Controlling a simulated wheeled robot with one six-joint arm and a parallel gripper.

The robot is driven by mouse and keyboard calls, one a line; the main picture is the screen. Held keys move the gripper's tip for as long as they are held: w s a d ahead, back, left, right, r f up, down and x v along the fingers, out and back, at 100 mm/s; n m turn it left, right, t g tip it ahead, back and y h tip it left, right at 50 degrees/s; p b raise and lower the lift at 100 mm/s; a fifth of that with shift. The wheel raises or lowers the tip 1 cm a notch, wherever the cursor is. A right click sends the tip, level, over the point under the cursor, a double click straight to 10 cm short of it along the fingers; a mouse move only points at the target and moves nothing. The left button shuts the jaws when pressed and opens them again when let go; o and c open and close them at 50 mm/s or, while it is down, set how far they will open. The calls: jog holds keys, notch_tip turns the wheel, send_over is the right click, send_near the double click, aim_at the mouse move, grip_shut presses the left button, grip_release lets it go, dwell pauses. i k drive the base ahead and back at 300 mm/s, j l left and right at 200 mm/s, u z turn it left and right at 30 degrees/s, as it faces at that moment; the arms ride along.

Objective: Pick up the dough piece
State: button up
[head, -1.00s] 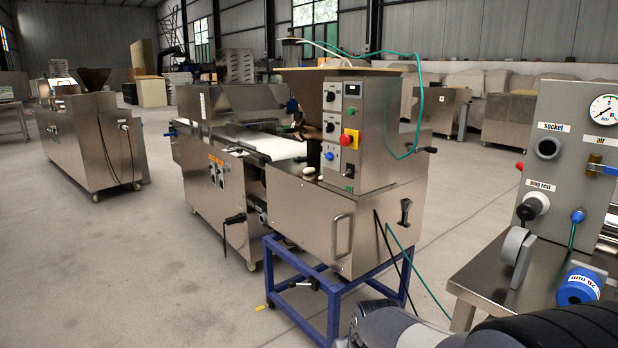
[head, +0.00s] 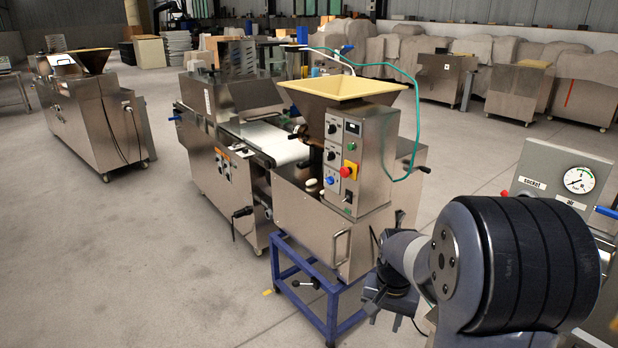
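The dough machine (head: 318,225) stands on a blue frame, with a hopper (head: 340,87) above. My arm reaches in from the lower right. Its dark end, with my gripper (head: 380,302), is low beside the machine's right front side, well apart from the dough pieces.
A white conveyor belt (head: 268,141) leads to the machine from the left. A green hose (head: 417,120) loops at the control box's right. A panel with a gauge (head: 579,180) stands at the right, partly behind my arm. The floor at left is clear.

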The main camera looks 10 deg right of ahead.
aim_at(310, 183)
jog(key=i+j+u, duration=0.3)
jog(key=i, duration=0.35)
jog(key=i+l+u, duration=0.1)
jog(key=i+u, duration=0.15)
jog(key=i, duration=0.4)
jog(key=i+j+z, duration=0.15)
jog(key=i+z, duration=0.3)
jog(key=i+j+z, duration=0.3)
jog(key=i+z, duration=0.15)
jog(key=i, duration=0.15)
jog(key=i+j+z, duration=0.45)
